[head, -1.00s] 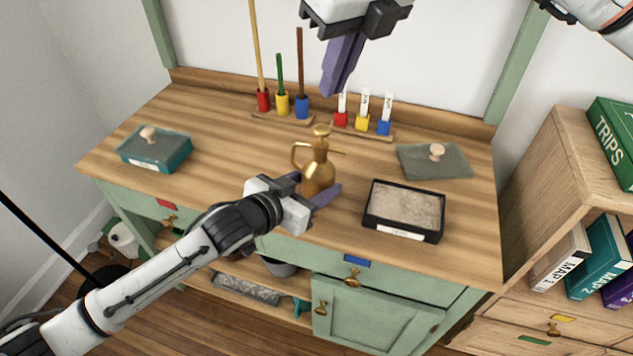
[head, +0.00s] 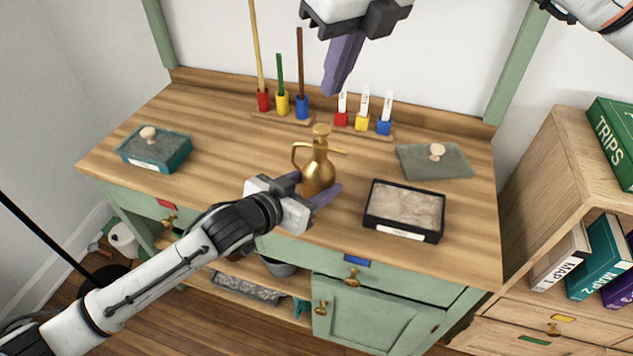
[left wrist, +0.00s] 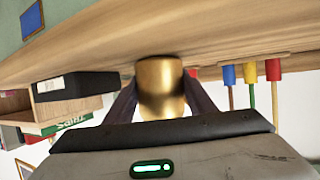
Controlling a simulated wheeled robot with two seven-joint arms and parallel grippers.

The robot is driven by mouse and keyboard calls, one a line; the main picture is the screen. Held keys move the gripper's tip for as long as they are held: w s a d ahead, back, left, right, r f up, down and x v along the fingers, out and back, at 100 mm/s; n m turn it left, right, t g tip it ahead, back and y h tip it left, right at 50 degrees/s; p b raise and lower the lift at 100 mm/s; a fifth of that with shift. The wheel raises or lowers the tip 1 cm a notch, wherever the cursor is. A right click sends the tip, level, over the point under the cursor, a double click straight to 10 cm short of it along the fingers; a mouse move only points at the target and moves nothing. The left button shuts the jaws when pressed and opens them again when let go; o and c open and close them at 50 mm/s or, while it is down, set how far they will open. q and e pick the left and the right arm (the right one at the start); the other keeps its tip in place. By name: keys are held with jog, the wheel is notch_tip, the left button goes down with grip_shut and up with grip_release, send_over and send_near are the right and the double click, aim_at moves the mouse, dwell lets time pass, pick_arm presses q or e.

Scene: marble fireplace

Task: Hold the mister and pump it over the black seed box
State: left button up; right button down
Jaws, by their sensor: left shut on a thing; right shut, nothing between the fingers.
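The brass mister (head: 318,172) stands upright at the middle of the wooden bench top, its handle to the left and its spout pointing right. My left gripper (head: 312,192) is shut on the mister's lower body. In the left wrist view the mister's brass body (left wrist: 161,88) sits between the two fingers. The black seed box (head: 403,211), filled with pale soil, lies to the right of the mister, apart from it; it also shows dark in the left wrist view (left wrist: 77,86). My right gripper (head: 343,65) is shut and empty, high above the back of the bench.
A teal box (head: 154,152) with a knobbed lid is at the left. A grey knobbed lid (head: 434,161) lies behind the seed box. Racks of coloured tool holders (head: 283,105) and labelled markers (head: 363,122) line the back. A wooden shelf with binders (head: 597,255) stands right.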

aim_at(321, 134)
dwell(0.8)
jog(key=shift+w+r+m+t+y, duration=0.35)
jog(key=shift+m+t+y, duration=0.2)
jog(key=shift+m+y, duration=0.45)
jog(key=shift+w+r+m+t+y, duration=0.3)
jog(key=shift+m+t+y, duration=0.35)
jog(key=shift+m, duration=0.55)
jog(key=shift+w+r+m+t+y, duration=0.3)
jog(key=shift+m+t+y, duration=0.2)
jog(key=shift+m+y, duration=0.5)
jog(key=shift+f, duration=0.1)
notch_tip(321, 134, down, 8)
jog(key=shift+a+f, duration=0.2)
jog(key=shift+f, duration=0.05)
jog(key=shift+f, duration=0.15)
jog(key=shift+w+f, duration=0.1)
jog(key=shift+f, duration=0.2)
